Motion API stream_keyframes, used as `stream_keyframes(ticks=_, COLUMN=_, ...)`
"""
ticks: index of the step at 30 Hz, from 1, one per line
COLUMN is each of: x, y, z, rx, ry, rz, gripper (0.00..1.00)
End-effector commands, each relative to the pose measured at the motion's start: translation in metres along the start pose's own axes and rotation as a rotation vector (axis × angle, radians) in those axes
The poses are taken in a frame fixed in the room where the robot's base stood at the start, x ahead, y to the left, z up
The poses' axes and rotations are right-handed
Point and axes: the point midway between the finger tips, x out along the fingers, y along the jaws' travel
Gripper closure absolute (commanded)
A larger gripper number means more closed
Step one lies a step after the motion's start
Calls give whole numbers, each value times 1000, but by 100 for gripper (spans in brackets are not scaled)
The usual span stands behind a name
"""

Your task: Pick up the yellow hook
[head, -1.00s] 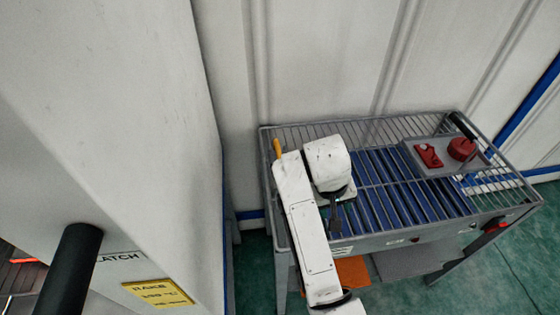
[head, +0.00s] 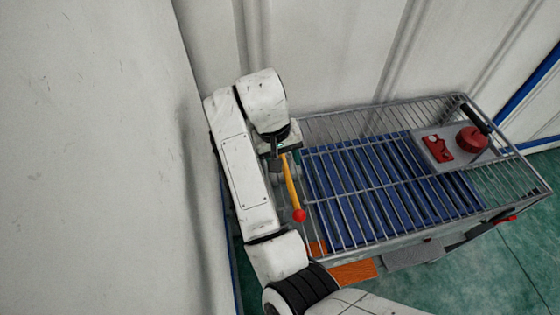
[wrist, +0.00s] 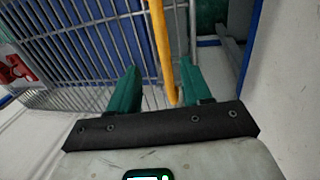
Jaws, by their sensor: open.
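The yellow hook (head: 291,186) shows in the head view as a long slim yellow bar with a red ball at its lower end, at the left end of the wire-topped cart. It also shows in the wrist view (wrist: 161,45), running down from the top edge, its near end between the green fingers. My gripper (wrist: 160,84) is open, one finger on each side of the bar; I cannot tell whether either touches it. In the head view my gripper (head: 282,150) is at the bar's upper end, partly hidden by my wrist.
The cart's wire rail (head: 365,112) surrounds a blue slatted deck (head: 375,190). A grey plate (head: 425,133) at its right end holds a red bracket (head: 438,148) and a red round part (head: 471,140). A white wall (head: 90,150) stands close on the left of my arm.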

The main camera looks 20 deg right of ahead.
Motion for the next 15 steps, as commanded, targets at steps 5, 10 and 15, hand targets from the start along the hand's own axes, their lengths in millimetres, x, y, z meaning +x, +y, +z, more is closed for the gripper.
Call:
stream_keyframes(ticks=5, x=22, y=1, z=0, rx=1, ry=-1, rz=3, gripper=51)
stream_keyframes(ticks=10, x=47, y=0, z=0, rx=1, ry=0, rz=2, gripper=51)
stream_keyframes(ticks=15, x=57, y=0, z=0, rx=0, ry=0, rz=1, gripper=51)
